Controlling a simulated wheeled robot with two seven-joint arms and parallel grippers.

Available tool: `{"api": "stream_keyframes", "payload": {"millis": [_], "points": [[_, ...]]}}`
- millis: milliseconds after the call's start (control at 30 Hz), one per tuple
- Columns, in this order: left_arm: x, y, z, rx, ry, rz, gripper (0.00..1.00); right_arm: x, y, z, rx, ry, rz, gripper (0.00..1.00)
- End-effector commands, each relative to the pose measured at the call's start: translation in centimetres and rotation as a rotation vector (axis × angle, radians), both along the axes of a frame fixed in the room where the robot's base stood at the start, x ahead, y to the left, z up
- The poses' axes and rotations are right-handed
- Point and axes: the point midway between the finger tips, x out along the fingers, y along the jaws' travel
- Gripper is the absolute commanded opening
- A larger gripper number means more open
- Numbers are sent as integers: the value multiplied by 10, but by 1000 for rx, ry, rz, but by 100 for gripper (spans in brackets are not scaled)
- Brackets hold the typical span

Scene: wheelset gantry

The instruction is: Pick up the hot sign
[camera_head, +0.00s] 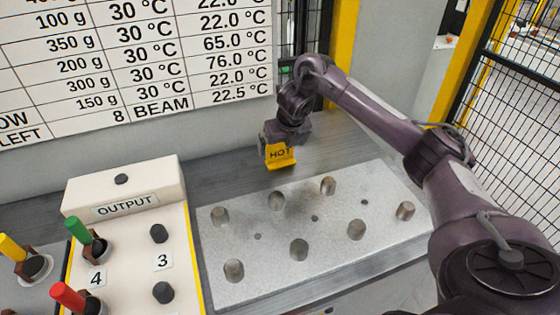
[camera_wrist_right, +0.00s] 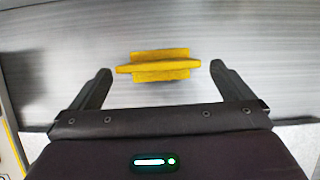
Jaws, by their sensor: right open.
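The hot sign (camera_head: 280,155) is a small yellow stand with dark "HOT" lettering. It stands on the grey bench behind the metal plate with pegs. My right gripper (camera_head: 276,140) is at the sign, seen from the head. In the right wrist view its two fingers (camera_wrist_right: 160,78) are open, one on each side of the sign, with gaps between them and its ends. My left gripper is not in view.
A metal plate (camera_head: 315,218) with several upright pegs lies in front of the sign. A white OUTPUT box (camera_head: 122,185) with numbered posts is at left, near red, green and yellow handles. A printed wall chart (camera_head: 130,60) hangs behind. A mesh fence (camera_head: 525,50) is at right.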

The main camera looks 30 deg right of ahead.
Motion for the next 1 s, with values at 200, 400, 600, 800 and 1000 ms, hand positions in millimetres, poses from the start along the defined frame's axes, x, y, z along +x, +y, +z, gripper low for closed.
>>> {"api": "stream_keyframes", "payload": {"millis": [200, 400, 600, 800, 1000], "points": [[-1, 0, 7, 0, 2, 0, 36, 13, -1, -27, 2, 4, -2, 100], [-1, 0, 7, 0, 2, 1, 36, 19, -3, -45, -1, 1, 0, 100], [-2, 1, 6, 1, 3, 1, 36, 20, -3, -45, 0, 0, 1, 100], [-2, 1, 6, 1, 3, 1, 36, 20, -3, -45, 0, 0, 1, 75], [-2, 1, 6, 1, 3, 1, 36, 20, -3, -45, 0, -1, 0, 54]]}}
